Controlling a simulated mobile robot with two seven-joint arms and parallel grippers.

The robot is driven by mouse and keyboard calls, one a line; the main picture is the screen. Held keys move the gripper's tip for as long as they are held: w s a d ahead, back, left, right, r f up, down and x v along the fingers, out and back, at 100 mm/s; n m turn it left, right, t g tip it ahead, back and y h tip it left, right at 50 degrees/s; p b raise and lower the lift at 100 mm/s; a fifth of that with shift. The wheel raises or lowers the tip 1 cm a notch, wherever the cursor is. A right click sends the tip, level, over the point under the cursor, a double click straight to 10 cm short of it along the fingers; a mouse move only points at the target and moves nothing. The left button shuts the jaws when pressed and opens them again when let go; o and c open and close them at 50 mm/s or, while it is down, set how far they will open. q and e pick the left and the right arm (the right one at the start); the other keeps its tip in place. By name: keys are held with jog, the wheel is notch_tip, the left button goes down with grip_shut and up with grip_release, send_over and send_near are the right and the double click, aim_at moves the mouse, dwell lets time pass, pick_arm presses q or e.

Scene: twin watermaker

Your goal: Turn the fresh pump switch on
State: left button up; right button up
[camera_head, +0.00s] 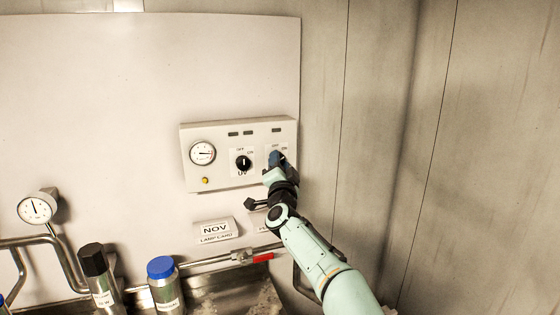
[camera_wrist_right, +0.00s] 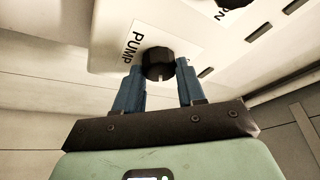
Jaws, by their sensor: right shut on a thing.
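The pump switch is a black rotary knob (camera_wrist_right: 158,64) on a white plate marked PUMP, close up in the right wrist view. My right gripper (camera_wrist_right: 157,80) has its two blue fingers on either side of the knob and is shut on it. In the head view, my right gripper (camera_head: 277,160) reaches the right end of the white control panel (camera_head: 213,134) and hides the knob there. OFF and ON lettering shows just above the fingers. Which way the pump knob points is hard to tell. My left gripper is not in view.
A black UV knob (camera_head: 243,163) sits left of the pump switch, beside a round gauge (camera_head: 203,153). A NOV sign (camera_head: 215,230) is below the panel. A black-capped bottle (camera_head: 98,272), a blue-capped bottle (camera_head: 164,284) and a red valve handle (camera_head: 263,257) stand lower down.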

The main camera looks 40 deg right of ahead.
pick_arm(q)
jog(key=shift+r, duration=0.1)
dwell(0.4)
pick_arm(e)
jog(key=o, duration=1.1)
jog(key=shift+c, duration=0.2)
jog(key=shift+a, duration=0.1)
pick_arm(q)
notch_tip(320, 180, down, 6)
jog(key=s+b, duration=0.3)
jog(key=b, duration=0.2)
pick_arm(e)
jog(key=v, duration=1.3)
jog(key=shift+s+f, duration=0.1)
